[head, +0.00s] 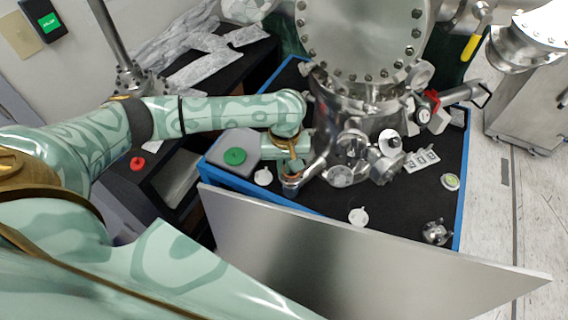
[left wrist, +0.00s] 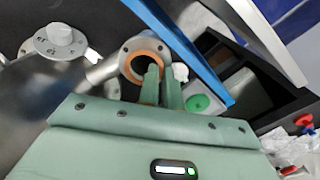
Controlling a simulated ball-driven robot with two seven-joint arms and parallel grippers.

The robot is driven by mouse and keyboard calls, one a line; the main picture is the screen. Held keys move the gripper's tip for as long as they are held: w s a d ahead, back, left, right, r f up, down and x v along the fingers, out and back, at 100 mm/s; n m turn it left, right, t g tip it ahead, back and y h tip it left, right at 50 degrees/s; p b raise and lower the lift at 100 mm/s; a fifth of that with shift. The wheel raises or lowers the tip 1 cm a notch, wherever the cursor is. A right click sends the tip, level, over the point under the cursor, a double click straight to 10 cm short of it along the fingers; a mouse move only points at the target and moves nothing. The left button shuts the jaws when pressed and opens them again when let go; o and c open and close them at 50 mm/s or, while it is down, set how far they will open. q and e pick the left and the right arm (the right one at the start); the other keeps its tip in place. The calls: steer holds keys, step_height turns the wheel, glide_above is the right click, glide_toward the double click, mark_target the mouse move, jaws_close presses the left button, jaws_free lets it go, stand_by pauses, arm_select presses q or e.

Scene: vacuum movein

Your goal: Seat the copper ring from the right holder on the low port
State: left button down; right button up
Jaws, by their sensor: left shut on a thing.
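My left gripper (head: 291,172) reaches down beside the chamber, at a low steel port (head: 308,176) on its left side. In the left wrist view its two fingers (left wrist: 160,90) are shut on the copper ring (left wrist: 149,50). The ring lies over or against the face of the port's round bolted flange (left wrist: 128,55), and looks roughly centred on it. I cannot tell whether it is fully in contact. The fingers hide the ring's lower right part. A small white holder (head: 358,216) stands on the black bench top, right of the port. My right gripper is out of view.
The steel chamber (head: 365,50) with several side ports fills the back of the blue-edged bench. Another white holder (head: 263,176) and a grey box with a green disc (head: 234,156) stand left. A large metal panel (head: 360,265) stands in front.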

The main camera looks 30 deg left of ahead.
arm_select(q)
steer(key=shift+s+f, duration=0.1)
steer(key=shift+f, duration=0.35)
stand_by(0.6)
steer(key=c, duration=1.5)
jaws_free()
step_height(320, 180, up, 8)
steer(key=p, duration=0.3)
steer(key=shift+d+f+p, duration=0.15)
steer(key=shift+p, duration=0.15)
